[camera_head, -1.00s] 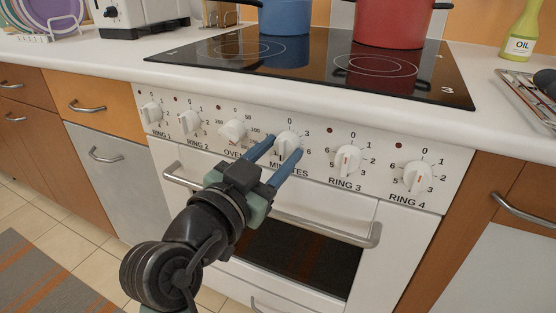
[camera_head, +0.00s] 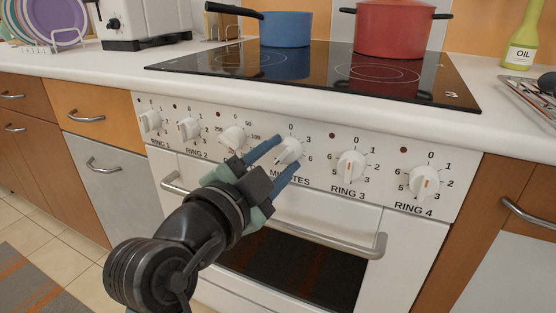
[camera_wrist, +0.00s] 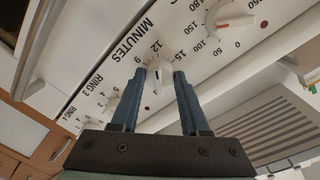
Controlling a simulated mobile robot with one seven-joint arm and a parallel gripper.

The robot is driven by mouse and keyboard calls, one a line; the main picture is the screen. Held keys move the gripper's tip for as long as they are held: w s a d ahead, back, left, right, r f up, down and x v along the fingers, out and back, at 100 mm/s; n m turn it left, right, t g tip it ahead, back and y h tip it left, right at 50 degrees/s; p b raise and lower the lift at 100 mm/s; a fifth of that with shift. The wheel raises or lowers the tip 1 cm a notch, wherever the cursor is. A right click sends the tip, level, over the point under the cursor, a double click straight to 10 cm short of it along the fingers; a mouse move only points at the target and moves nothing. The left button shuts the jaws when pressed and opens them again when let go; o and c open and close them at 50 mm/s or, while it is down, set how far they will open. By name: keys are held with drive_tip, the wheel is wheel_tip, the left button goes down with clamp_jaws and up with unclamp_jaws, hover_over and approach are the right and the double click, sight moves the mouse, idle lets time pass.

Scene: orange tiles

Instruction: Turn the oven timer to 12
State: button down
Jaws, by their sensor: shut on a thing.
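The oven timer is the white knob (camera_head: 288,151) above the word MINUTES on the front panel. It also shows in the wrist view (camera_wrist: 160,75), near the printed 9, 12 and 15. My gripper (camera_head: 279,158) reaches it from the lower left in the head view, with its blue fingers slanting up to the right. The wrist view shows the two fingertips (camera_wrist: 162,76) on either side of the knob's grip, shut on it. The knob's grip is tilted in the head view. The number it points to is hard to read.
Oven temperature knob (camera_head: 232,137) sits just left of the timer, and the RING 3 knob (camera_head: 351,166) just right. The oven door handle (camera_head: 340,243) runs below my gripper. A blue pan (camera_head: 287,30) and red pot (camera_head: 390,30) stand on the hob above.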

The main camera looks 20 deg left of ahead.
idle(0.4)
drive_tip(key=shift+c, duration=2)
unclamp_jaws()
drive_tip(key=shift+s, duration=0.1)
drive_tip(key=s+a+p, duration=0.1)
drive_tip(key=s+p, duration=0.2)
drive_tip(key=s, duration=0.9)
drive_tip(key=shift+s+r, duration=0.2)
drive_tip(key=shift+s, duration=0.15)
